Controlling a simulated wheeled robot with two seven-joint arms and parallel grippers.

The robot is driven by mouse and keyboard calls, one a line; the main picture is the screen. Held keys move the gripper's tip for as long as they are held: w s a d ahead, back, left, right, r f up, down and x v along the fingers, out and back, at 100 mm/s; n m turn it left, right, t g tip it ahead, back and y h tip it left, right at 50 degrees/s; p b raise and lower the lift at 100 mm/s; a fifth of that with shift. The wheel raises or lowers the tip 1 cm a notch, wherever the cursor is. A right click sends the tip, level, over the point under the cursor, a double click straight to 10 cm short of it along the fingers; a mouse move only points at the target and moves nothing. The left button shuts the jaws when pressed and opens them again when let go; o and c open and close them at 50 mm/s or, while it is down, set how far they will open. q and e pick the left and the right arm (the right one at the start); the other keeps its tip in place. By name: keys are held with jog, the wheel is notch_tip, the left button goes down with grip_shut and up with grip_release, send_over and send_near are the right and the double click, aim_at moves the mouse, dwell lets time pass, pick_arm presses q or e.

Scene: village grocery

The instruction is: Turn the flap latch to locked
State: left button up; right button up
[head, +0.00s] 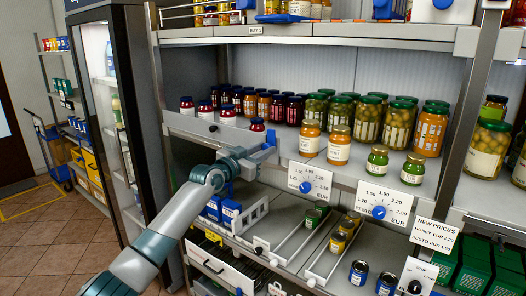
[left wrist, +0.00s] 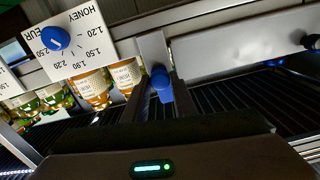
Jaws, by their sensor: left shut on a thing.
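The flap latch has a blue handle (left wrist: 162,84), set on a pale metal plate (left wrist: 155,48) at the end of the flap (left wrist: 235,38) in the left wrist view. In the head view its blue part (head: 270,140) shows just above my fingertips, at the front of the middle shelf. The long pale flap (head: 190,123) with a small black knob runs left from it. My left gripper (head: 264,153) is shut on the blue handle, one dark finger on each side in the left wrist view (left wrist: 162,88). The fingers partly hide the handle, and I cannot read any lock marking. My right gripper is not in view.
A honey price dial card (head: 310,182) hangs just right of my gripper, and a second dial card (head: 382,202) is farther right. Jars (head: 338,146) line the shelf above. Lower racks hold small jars and blue packs (head: 230,211). A glass-door cabinet (head: 110,110) stands left.

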pick_arm(q)
jog(key=shift+f+n, duration=0.1)
jog(key=shift+n, duration=0.2)
jog(key=n, duration=0.7)
jog(key=n+p, duration=0.1)
jog(key=n, duration=0.4)
jog(key=n+p, duration=0.2)
jog(key=n, duration=0.3)
jog(key=shift+p, duration=0.4)
